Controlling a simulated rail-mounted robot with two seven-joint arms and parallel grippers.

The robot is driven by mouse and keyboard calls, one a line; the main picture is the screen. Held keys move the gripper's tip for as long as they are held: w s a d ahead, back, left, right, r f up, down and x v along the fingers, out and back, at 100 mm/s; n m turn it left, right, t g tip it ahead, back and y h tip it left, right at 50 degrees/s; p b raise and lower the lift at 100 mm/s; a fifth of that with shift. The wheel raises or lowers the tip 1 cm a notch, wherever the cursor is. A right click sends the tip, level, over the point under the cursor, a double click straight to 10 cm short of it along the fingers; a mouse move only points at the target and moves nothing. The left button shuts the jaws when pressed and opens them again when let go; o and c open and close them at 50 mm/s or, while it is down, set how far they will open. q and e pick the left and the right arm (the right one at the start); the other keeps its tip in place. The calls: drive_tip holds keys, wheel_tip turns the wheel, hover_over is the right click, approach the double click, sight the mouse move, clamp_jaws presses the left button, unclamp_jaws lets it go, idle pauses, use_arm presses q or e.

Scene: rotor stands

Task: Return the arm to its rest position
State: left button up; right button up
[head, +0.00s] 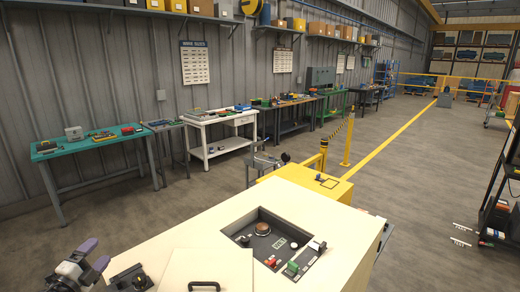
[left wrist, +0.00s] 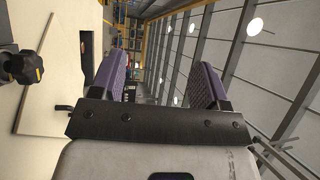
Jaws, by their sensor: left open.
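My left gripper (head: 96,255) is low at the left in the head view, at the left end of the pale worktop (head: 340,215). Its purple fingers are apart with nothing between them. In the left wrist view the open gripper (left wrist: 160,68) points past the pale top toward the hall, with its two purple pads spread. It looks apart from everything in front of it. My right gripper is in neither view.
The worktop has a recessed panel (head: 268,236) with knobs and buttons, a loose-looking lid (head: 205,270) with a black handle, and a dark knobbed block (head: 130,278) near my left gripper. A yellow box (head: 310,178) stands behind. Benches line the left wall; open floor lies right.

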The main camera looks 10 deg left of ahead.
use_arm(q)
drive_tip(key=s+a+f+n+g+y, duration=0.1)
drive_tip(key=s+a+n+g+y, duration=0.1)
drive_tip(key=a+n+g+y, duration=0.35)
drive_tip(key=s+a+f+n+g+y, duration=0.2)
drive_tip(key=s+a+n+y, duration=0.1)
drive_tip(key=a+n+y, duration=0.4)
drive_tip(key=s+f+n+g+h, duration=0.3)
drive_tip(key=s+f+n+g, duration=0.3)
drive_tip(key=s+f+g, duration=0.5)
drive_tip(key=s+d+f+m+t+h, duration=0.15)
drive_tip(key=s+d+f, duration=0.3)
drive_tip(key=d, duration=0.75)
drive_tip(key=s+d+f+m+h, duration=0.1)
drive_tip(key=s+d+f+h, duration=0.3)
drive_tip(key=d, duration=0.8)
drive_tip(key=s+d+f+m+h, duration=0.15)
drive_tip(key=s+d+f, duration=0.35)
drive_tip(key=d, duration=0.7)
drive_tip(key=s+d+r+t+h+p, duration=0.1)
drive_tip(key=s+d+r+h, duration=0.3)
drive_tip(key=s+d, duration=0.6)
wheel_tip(320, 180, up, 28)
drive_tip(key=w+d+y+p, duration=0.1)
drive_tip(key=w+p, duration=0.1)
drive_tip(key=p, duration=2.6)
drive_tip(key=shift+d+r, duration=0.25)
drive_tip(key=shift+d, duration=0.15)
